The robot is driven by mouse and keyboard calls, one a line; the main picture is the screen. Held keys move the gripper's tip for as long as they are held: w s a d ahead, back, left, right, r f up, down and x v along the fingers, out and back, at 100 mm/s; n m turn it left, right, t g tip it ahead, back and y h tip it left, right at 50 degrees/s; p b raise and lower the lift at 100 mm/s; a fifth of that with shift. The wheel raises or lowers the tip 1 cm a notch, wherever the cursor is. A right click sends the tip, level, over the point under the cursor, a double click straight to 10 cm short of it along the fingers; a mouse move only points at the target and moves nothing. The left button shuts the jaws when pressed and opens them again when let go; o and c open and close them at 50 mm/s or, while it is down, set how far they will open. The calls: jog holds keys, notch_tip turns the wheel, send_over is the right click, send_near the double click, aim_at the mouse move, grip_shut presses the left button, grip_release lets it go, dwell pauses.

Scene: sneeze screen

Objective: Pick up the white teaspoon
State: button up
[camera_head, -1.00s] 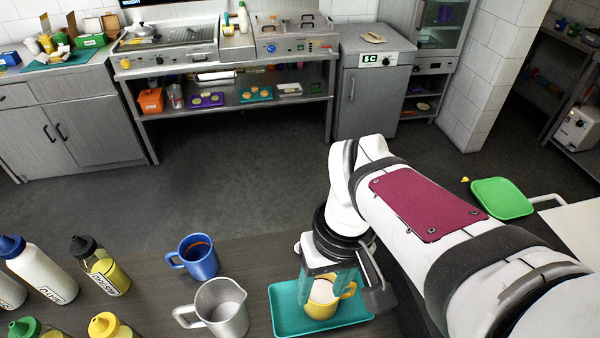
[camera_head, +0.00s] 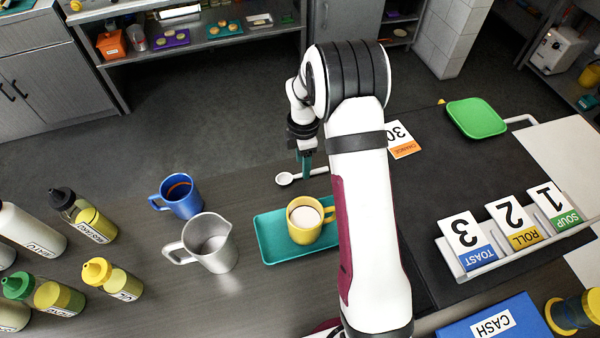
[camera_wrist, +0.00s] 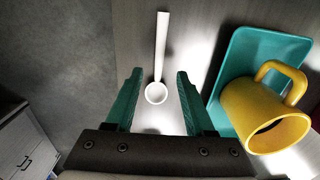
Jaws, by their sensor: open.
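The white teaspoon (camera_head: 297,176) lies on the dark counter beyond the teal tray, its bowl to the left and part of its handle hidden behind my arm in the head view. In the wrist view the teaspoon (camera_wrist: 161,52) runs upward in the picture with its bowl close to my fingertips. My gripper (camera_wrist: 156,75) is open, with its two teal fingers either side of the bowl's line and nothing between them that I can see held. In the head view my gripper (camera_head: 305,172) points down above the teaspoon; I cannot tell the exact height.
A yellow mug (camera_head: 311,232) stands on the teal tray (camera_head: 271,243), close beside the gripper. A metal jug (camera_head: 212,255) and a blue mug (camera_head: 190,203) stand to the left, with several bottles beyond. A number card (camera_head: 402,140) lies right of my arm.

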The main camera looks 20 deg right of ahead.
notch_tip(320, 180, down, 4)
jog(key=shift+w+r, duration=0.1)
jog(key=shift+r, duration=0.1)
grip_shut()
